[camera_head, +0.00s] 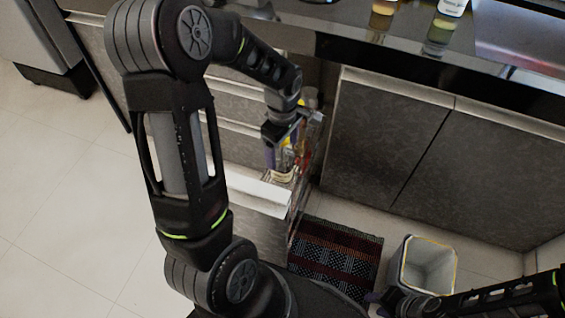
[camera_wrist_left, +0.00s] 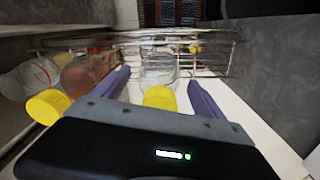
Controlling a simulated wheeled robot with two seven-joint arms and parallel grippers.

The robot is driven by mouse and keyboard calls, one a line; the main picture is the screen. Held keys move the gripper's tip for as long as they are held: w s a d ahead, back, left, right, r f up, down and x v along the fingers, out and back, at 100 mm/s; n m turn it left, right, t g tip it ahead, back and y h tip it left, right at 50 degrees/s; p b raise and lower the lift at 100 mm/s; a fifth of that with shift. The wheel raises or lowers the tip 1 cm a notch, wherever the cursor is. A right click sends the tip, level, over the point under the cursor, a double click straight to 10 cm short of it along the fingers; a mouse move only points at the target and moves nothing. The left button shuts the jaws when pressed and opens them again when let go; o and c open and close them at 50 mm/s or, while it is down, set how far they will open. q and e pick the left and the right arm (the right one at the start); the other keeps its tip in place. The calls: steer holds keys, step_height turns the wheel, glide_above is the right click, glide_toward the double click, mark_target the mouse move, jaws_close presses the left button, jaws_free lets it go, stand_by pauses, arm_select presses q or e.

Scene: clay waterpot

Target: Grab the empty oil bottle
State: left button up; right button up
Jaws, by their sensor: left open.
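A clear bottle with a yellow cap (camera_wrist_left: 160,97) stands in a wire pull-out rack. In the left wrist view it sits between the two purple fingers of my left gripper (camera_wrist_left: 160,84), with a gap on each side. The bottle looks see-through and empty. In the head view my left gripper (camera_head: 284,140) reaches down into the rack, and a bottle (camera_head: 283,175) shows partly below it. My left gripper is open. My right gripper (camera_head: 377,298) is low at the bottom right, and its opening is not clear.
The wire rack (camera_wrist_left: 218,60) has rails around the bottle. Another yellow-capped bottle (camera_wrist_left: 47,106) and a brownish container (camera_wrist_left: 82,78) stand to the left. A dark cabinet (camera_head: 385,140) lies right of the rack. A patterned mat (camera_head: 335,255) and a bin (camera_head: 428,268) are on the floor.

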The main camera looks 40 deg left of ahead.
arm_select(q)
steer(key=shift+c, duration=0.3)
jaws_close()
stand_by(0.8)
